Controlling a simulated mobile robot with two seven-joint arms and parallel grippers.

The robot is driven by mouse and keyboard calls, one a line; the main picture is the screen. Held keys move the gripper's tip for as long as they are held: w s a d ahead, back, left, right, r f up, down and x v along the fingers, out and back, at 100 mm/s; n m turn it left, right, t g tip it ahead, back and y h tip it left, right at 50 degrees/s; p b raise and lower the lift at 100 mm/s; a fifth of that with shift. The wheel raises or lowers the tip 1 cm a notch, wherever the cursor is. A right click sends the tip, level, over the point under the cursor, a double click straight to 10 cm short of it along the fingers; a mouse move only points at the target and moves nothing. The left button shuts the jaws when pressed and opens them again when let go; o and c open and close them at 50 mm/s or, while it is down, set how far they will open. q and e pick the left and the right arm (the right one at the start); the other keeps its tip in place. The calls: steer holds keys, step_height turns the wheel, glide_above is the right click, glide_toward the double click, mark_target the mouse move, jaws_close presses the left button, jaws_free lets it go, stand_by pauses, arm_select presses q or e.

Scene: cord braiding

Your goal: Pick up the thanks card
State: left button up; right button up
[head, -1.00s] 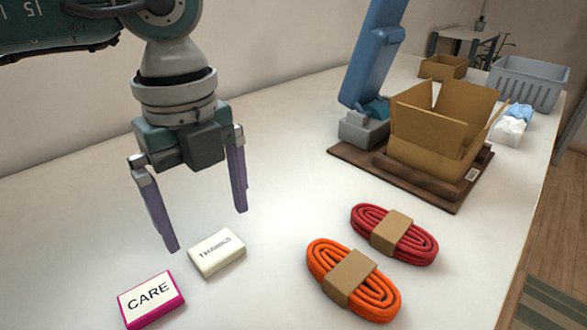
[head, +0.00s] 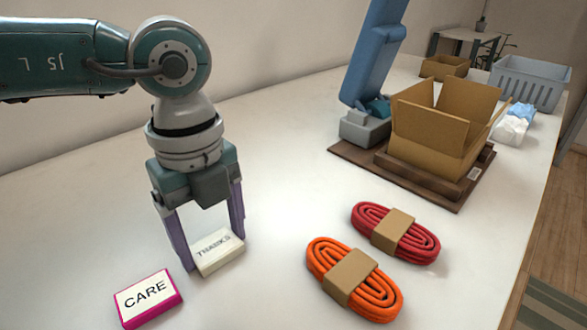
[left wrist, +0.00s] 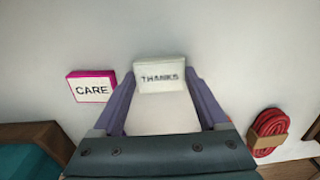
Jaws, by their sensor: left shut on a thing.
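The thanks card (head: 218,252) is a small cream block lettered THANKS, on the white table in the head view. My left gripper (head: 216,252) points down over it with one purple finger on each side, shut on the card. In the left wrist view the card (left wrist: 160,75) sits between the fingertips of the left gripper (left wrist: 160,88). The card appears to be still at table height. My right gripper is not in view.
A pink-edged CARE card (head: 147,298) lies close by at the left. Orange cord (head: 353,278) and red cord (head: 396,232) bundles lie to the right. An open cardboard box (head: 440,120) on a brown board and a grey basket (head: 530,82) stand farther back.

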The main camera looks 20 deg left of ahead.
arm_select(q)
steer(key=c, duration=0.5)
steer(key=shift+o, duration=0.2)
